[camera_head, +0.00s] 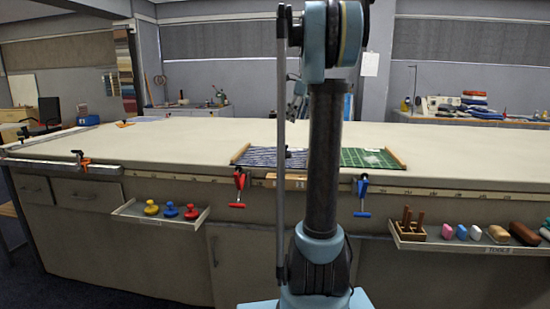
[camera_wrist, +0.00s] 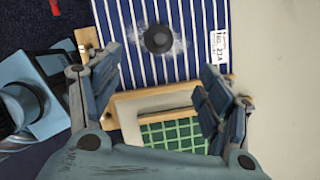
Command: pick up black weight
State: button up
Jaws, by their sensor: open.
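The black weight (camera_wrist: 158,39) is a round dark disc with a raised centre. It lies on a blue cloth with white stripes (camera_wrist: 190,62) in the upper middle of the wrist view. A pale dusty patch surrounds it. My gripper (camera_wrist: 158,78) is open and empty, its two fingers spread wide. The weight lies above the gap between the fingertips in the picture, apart from both. In the head view the striped cloth (camera_head: 260,157) lies on the long table (camera_head: 450,150); my arm covers much of the middle, and the weight cannot be made out clearly there.
A white label (camera_wrist: 218,47) is at the striped cloth's edge. Clamps (camera_head: 238,190) hang at the table's front. Trays with coloured knobs (camera_head: 151,207) and blocks (camera_head: 498,234) jut out below.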

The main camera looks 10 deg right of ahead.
aim_at(285, 149)
jog(key=x, duration=1.7)
jog(key=shift+w+f, duration=0.1)
jog(key=shift+w, duration=0.1)
jog(key=c, duration=1.5)
jog(key=shift+o, duration=0.2)
